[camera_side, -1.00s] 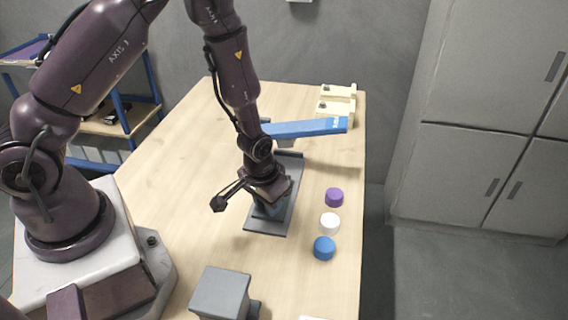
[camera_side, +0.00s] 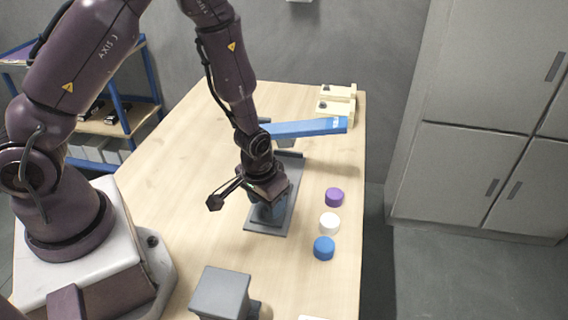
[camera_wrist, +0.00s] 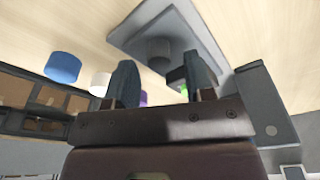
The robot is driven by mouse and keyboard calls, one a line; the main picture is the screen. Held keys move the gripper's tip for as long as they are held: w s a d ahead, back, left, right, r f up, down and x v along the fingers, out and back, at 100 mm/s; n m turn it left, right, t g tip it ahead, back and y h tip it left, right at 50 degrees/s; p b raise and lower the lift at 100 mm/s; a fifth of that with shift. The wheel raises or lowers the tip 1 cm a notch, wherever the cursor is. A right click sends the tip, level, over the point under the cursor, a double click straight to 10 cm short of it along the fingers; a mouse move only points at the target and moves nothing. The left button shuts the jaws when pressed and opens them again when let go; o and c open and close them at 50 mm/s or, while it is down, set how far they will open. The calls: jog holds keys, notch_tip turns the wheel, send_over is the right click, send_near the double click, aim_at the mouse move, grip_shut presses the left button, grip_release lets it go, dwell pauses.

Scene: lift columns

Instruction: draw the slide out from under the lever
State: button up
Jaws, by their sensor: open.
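The blue lever (camera_side: 305,127) reaches out to the right above the back part of a grey flat track (camera_side: 290,160). The track's front plate (camera_side: 262,229) lies on the table under my gripper (camera_side: 268,212). In the wrist view my gripper (camera_wrist: 160,80) has its two fingers spread apart. A short grey round knob (camera_wrist: 160,50) on the grey plate (camera_wrist: 130,38) shows between and beyond the fingertips. I cannot tell whether the fingers touch it. In the side view my gripper hides the knob and much of the slide.
Purple (camera_side: 334,197), white (camera_side: 330,223) and blue (camera_side: 324,248) round caps stand in a row right of the track. A grey block (camera_side: 220,293) stands at the front. Cream blocks (camera_side: 337,104) stand at the back right. The table's left middle is clear.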

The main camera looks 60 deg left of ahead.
jog(key=shift+r, duration=2.2)
jog(key=shift+s+f+g, duration=0.1)
jog(key=shift+s+g, duration=0.2)
jog(key=shift+s, duration=0.1)
jog(key=shift+s+d+m+g, duration=0.15)
jog(key=shift+s+m+g, duration=0.25)
jog(key=shift+s, duration=0.5)
jog(key=s+a+r+m+t, duration=0.1)
jog(key=s+r, duration=0.4)
jog(key=r, duration=0.8)
jog(key=s+r+m+t, duration=0.1)
jog(key=s+r+t, duration=0.3)
jog(key=r, duration=1)
jog(key=shift+s+a, duration=0.4)
jog(key=shift+s, duration=0.45)
